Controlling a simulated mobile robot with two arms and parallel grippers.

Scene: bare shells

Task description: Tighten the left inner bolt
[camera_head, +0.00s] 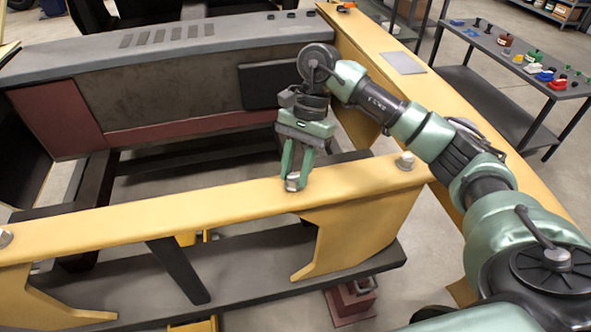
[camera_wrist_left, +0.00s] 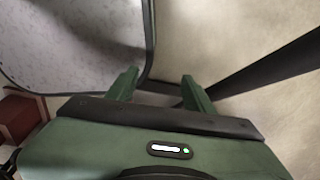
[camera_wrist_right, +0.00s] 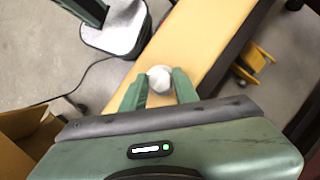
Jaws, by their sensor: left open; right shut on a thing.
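A silver bolt (camera_head: 292,184) stands on the yellow beam (camera_head: 150,219) that crosses the front of the frame. My right gripper (camera_head: 295,176) points down over it, and its green fingers are shut on the bolt. In the right wrist view the rounded bolt head (camera_wrist_right: 159,76) shows between the two fingertips. Another silver bolt (camera_head: 405,161) sits toward the beam's right end, and one more (camera_head: 5,238) shows at the left picture edge. My left gripper (camera_wrist_left: 158,76) is open with nothing between its fingers; it is out of the head view.
A grey-topped panel (camera_head: 180,39) forms the back of the frame, and a yellow side beam (camera_head: 450,95) runs along the right. A dark cart (camera_head: 490,47) with several small coloured items stands at the upper right. A reddish block (camera_head: 350,300) is on the floor below the beam.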

